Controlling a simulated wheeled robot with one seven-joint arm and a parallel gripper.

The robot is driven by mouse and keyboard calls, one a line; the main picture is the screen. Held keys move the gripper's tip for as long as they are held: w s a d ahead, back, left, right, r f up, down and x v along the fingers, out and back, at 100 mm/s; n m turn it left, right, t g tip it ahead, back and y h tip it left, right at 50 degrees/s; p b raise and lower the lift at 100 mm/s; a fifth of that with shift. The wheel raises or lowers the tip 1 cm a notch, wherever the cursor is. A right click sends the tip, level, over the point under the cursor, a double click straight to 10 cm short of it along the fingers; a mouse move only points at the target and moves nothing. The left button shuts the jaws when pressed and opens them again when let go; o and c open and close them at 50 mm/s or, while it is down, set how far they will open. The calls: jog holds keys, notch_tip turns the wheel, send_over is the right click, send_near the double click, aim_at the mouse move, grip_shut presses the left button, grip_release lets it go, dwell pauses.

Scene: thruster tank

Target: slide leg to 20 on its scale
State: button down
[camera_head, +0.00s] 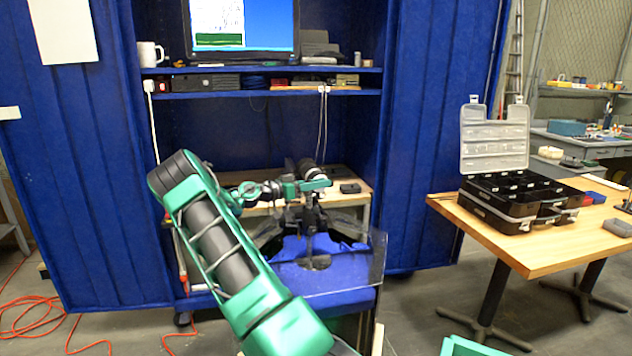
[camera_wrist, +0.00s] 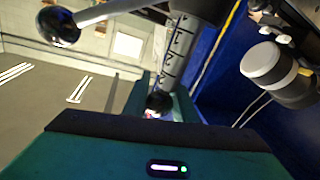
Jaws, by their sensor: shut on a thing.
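A grey post with black scale marks (camera_wrist: 180,52) runs down from the top of the wrist view, and I take it to be the leg with its scale. Its figures are too small to read. My gripper (camera_wrist: 160,104) is shut on a small dark knob (camera_wrist: 157,101) near the post's lower end; whether the knob is fixed to the post is not clear. In the head view, my gripper (camera_head: 312,185) is at the dark thruster stand above the blue tank (camera_head: 335,274). The post and knob cannot be made out there.
A rod with a dark ball end (camera_wrist: 58,26) is at upper left of the wrist view, and a white-and-black cylinder (camera_wrist: 272,68) is at right. A wooden bench (camera_head: 350,197) is behind the tank. A table (camera_head: 538,258) with an open toolbox (camera_head: 510,212) stands right.

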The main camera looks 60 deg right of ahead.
notch_tip(320, 180, down, 3)
jog(key=shift+w+f, duration=0.1)
jog(key=shift+w, duration=0.05)
jog(key=c, duration=1.5)
grip_release()
jog(key=shift+o, duration=0.2)
jog(key=v, duration=1)
jog(key=shift+w+a, duration=0.3)
